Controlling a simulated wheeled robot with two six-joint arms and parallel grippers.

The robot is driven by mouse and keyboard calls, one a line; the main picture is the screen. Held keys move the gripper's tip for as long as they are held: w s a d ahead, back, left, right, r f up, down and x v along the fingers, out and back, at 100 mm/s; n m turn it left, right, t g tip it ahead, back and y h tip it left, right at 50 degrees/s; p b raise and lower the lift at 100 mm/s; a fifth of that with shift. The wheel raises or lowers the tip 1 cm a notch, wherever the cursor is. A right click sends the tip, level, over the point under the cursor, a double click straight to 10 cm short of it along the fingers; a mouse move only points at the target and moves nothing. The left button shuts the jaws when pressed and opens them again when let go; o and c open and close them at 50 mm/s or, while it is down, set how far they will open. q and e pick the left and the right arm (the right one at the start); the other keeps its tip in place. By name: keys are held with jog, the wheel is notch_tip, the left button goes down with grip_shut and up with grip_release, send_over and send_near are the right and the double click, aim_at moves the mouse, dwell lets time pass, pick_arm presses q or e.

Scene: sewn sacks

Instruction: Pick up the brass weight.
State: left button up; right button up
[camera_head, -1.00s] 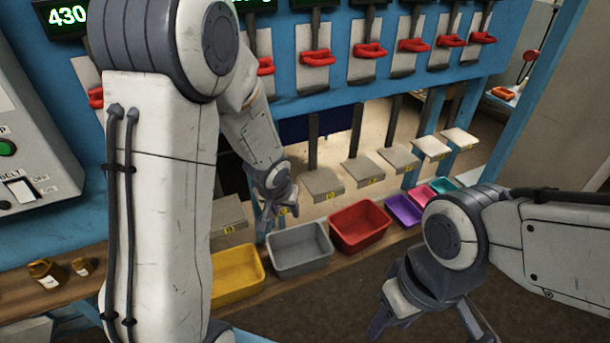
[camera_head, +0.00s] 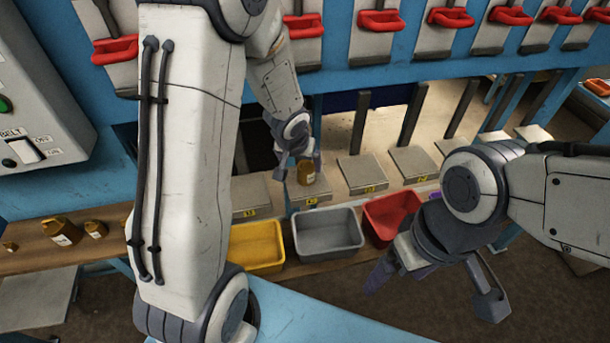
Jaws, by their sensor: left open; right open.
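A small brass weight (camera_head: 305,173) stands upright on a grey pan (camera_head: 322,191) beyond the grey bin. My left gripper (camera_head: 302,160) is open right at this weight, with its fingers close beside and above it; I cannot tell whether they touch it. More brass weights sit on the wooden ledge at the left: a larger one (camera_head: 61,232), a smaller one (camera_head: 96,229) and a small one (camera_head: 10,246) near the picture edge. My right gripper (camera_head: 432,290) is open and empty at the lower right, away from the weights.
A yellow bin (camera_head: 256,263), a grey bin (camera_head: 328,249) and a red bin (camera_head: 392,232) stand in a row before the pans. Dark posts and red-handled levers (camera_head: 380,21) rise behind. A grey control box (camera_head: 40,110) is at the left.

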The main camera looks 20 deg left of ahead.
aim_at(306, 167)
pick_arm(q)
jog(key=b+x, duration=0.1)
jog(key=x, duration=0.1)
jog(key=b+x, duration=0.1)
jog(key=x, duration=0.1)
jog(key=b+x, duration=0.1)
jog(key=x, duration=0.1)
jog(key=shift+w+d, duration=0.35)
grip_shut()
jog(key=shift+r, duration=0.15)
